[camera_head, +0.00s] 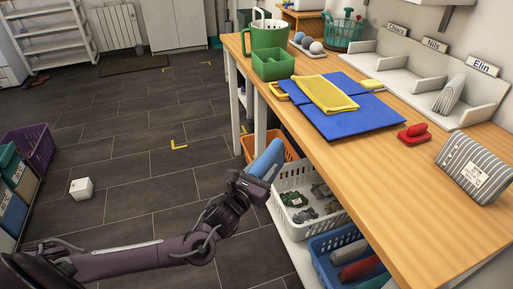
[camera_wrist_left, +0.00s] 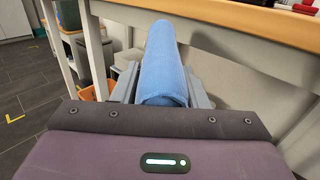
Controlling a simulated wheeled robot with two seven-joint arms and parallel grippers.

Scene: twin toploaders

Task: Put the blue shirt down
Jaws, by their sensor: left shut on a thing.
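The blue shirt (camera_head: 267,158) is a rolled, light blue bundle. My left gripper (camera_head: 256,174) is shut on it and holds it tilted, with its free end pointing up and away. In the left wrist view the blue shirt (camera_wrist_left: 163,62) stands between the two grey fingers of the left gripper (camera_wrist_left: 163,88). The shirt is in the air off the table's front edge, in front of the orange basket. Its lower end is hidden by the gripper. My right gripper is not in view.
The wooden table (camera_head: 408,182) holds a blue folded cloth (camera_head: 350,123) under a yellow one (camera_head: 325,94), a red brush (camera_head: 413,134) and a striped bundle (camera_head: 474,169). Labelled white bins (camera_head: 412,75) stand at the back. Baskets, one white (camera_head: 293,181), sit below. The table's front middle is clear.

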